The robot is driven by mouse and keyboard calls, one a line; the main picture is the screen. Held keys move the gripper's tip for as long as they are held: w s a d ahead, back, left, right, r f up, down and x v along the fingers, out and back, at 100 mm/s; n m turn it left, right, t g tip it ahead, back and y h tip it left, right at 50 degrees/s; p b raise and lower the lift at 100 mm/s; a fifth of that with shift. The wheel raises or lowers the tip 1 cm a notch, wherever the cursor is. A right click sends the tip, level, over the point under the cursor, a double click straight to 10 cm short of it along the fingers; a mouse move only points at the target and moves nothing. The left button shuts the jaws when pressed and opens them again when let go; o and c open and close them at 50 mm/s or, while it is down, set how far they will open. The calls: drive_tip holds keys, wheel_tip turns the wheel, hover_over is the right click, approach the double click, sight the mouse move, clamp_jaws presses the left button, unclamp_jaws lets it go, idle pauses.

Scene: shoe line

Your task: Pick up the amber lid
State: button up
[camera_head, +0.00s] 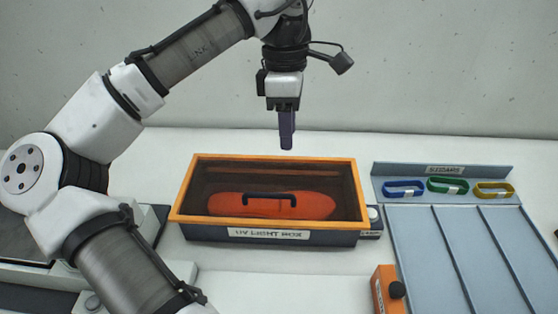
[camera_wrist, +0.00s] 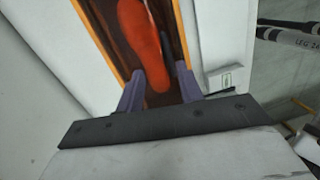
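The amber lid (camera_head: 345,168) is a see-through panel with an orange rim and a black bar handle (camera_head: 268,199). It lies on the dark UV light box (camera_head: 205,233) in the middle of the table. A red-orange shoe sole (camera_head: 225,206) shows through it. My gripper (camera_head: 287,144) points down above the back part of the lid, apart from it. In the wrist view, the purple fingers of my gripper (camera_wrist: 160,85) are spread and empty, with the lid (camera_wrist: 181,42) and the sole (camera_wrist: 140,40) beyond them.
At the right, a grey-blue board (camera_head: 425,255) has several lanes and a rack behind with blue (camera_head: 403,189), green (camera_head: 447,186) and yellow (camera_head: 493,190) bands. An orange box with a black knob (camera_head: 388,288) stands at its front left.

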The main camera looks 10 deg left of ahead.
drive_tip(key=n+g, duration=0.1)
hover_over(274, 189)
drive_tip(key=s+d, duration=0.2)
drive_tip(key=s, duration=0.1)
drive_tip(key=x, duration=0.2)
drive_tip(key=w+x, duration=0.1)
drive_tip(key=x, duration=0.2)
drive_tip(key=p+x, duration=0.1)
drive_tip(key=x, duration=0.2)
drive_tip(key=shift+w+a+f, duration=0.15)
drive_tip(key=shift+a+f, duration=0.05)
drive_tip(key=shift+a, duration=0.15)
drive_tip(key=shift+w+a+p+x, duration=0.1)
drive_tip(key=shift+a+p+x, duration=0.15)
drive_tip(key=shift+x, duration=0.65)
drive_tip(key=shift+w+a+p+x, duration=0.1)
drive_tip(key=shift+p+x, duration=0.1)
drive_tip(key=shift+x, duration=0.65)
drive_tip(key=shift+w+a+p+x, duration=0.1)
drive_tip(key=shift+a+p+x, duration=0.15)
drive_tip(key=shift+x, duration=0.65)
drive_tip(key=shift+f, duration=0.1)
drive_tip(key=shift+c, duration=0.5)
clamp_jaws()
